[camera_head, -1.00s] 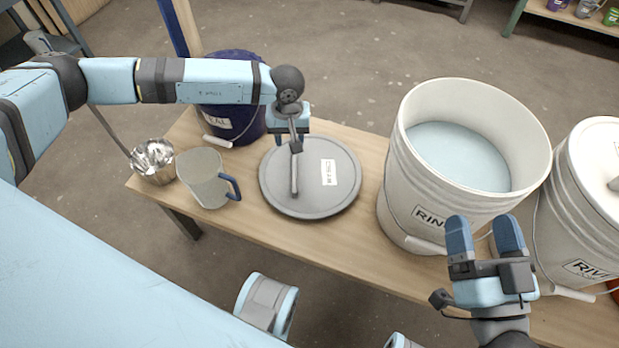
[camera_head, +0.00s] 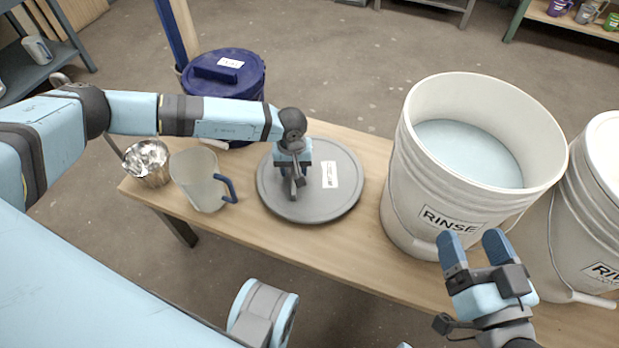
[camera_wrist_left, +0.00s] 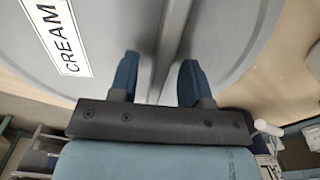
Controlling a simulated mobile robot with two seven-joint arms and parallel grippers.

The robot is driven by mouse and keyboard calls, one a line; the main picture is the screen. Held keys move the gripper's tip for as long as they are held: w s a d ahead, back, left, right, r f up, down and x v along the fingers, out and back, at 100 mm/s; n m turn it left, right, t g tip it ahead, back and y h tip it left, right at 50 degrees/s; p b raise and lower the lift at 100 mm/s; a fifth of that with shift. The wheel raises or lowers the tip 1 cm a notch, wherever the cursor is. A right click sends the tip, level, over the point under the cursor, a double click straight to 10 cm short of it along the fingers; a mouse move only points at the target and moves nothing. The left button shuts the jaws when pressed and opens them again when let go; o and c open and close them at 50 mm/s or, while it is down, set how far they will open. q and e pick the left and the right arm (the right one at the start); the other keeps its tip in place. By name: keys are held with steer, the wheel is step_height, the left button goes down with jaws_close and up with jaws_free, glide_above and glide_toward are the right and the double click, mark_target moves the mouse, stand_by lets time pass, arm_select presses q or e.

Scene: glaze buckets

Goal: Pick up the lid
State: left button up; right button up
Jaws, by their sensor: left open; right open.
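The grey round lid (camera_head: 335,200) lies flat on the wooden table, with a white label on its top. In the left wrist view the label on the lid (camera_wrist_left: 245,35) reads CREAM, and a raised bar handle (camera_wrist_left: 172,40) crosses the top. My left gripper (camera_head: 292,185) is over the lid, pointing down at the handle. In the left wrist view its two blue fingertips (camera_wrist_left: 158,75) are apart, one on each side of the handle, not closed on it. My right gripper (camera_head: 470,243) is open and empty in front of the RINSE bucket.
The white RINSE bucket (camera_head: 402,180) stands right of the lid, with another white bucket (camera_head: 585,220) beyond it. A pitcher with a blue handle (camera_head: 198,180) and a metal cup (camera_head: 146,165) stand left. A dark blue lidded bucket (camera_head: 235,85) is behind.

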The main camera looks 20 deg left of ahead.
arm_select(q)
steer(key=shift+f, duration=0.25)
stand_by(0.5)
jaws_close()
